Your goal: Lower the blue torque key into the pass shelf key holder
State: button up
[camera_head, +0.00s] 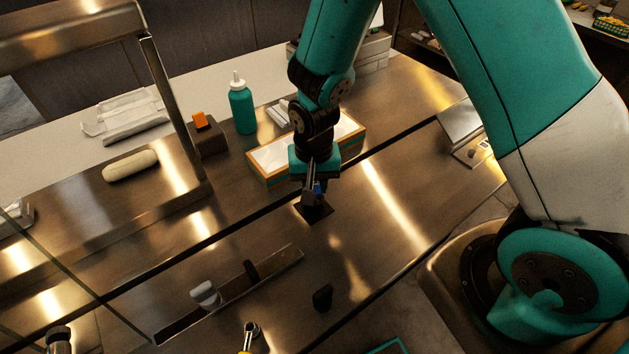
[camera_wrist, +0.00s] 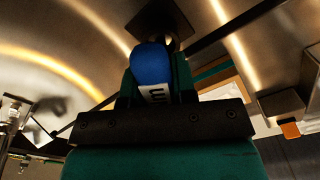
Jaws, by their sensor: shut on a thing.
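My gripper (camera_head: 314,188) is over the steel counter, its jaws shut on the blue torque key (camera_wrist: 151,64). In the wrist view the key's rounded blue head and a white label with dark marks show between the fingers. In the head view only a bit of blue (camera_head: 318,187) shows. A dark square holder or opening (camera_head: 315,210) is in the counter right below the gripper; it also shows past the key in the wrist view (camera_wrist: 163,22). I cannot tell whether the key's lower end touches or enters it.
A brown block (camera_head: 208,142) with an orange piece on top stands to the left. A teal bottle (camera_head: 242,107) and a teal-and-wood tray (camera_head: 262,183) are behind the gripper. A long slot (camera_head: 215,305) with a pale and a dark handle lies in front. A small dark object (camera_head: 322,297) stands nearby.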

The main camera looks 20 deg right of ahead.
jog(key=shift+f, duration=0.25)
jog(key=o, duration=1)
jog(key=shift+r, duration=0.1)
notch_tip(320, 180, up, 17)
jog(key=b, duration=0.3)
jog(key=shift+r, duration=0.1)
jog(key=s+a+r+n+y, duration=0.1)
jog(key=s+n, duration=0.2)
jog(key=s, duration=0.3)
jog(key=s+a+r+n+y+b, duration=0.1)
jog(key=s+a+n, duration=0.1)
jog(key=s+n, duration=0.2)
jog(key=s+a+r+n+y+b, duration=0.1)
jog(key=s+n+y, duration=0.1)
jog(key=s+n, duration=0.2)
jog(key=shift+s+a+r, duration=0.1)
jog(key=shift+s+r, duration=0.05)
jog(key=shift+s, duration=0.8)
jog(key=shift+s+a+r, duration=0.1)
jog(key=shift+s+r, duration=0.05)
jog(key=shift+s, duration=0.75)
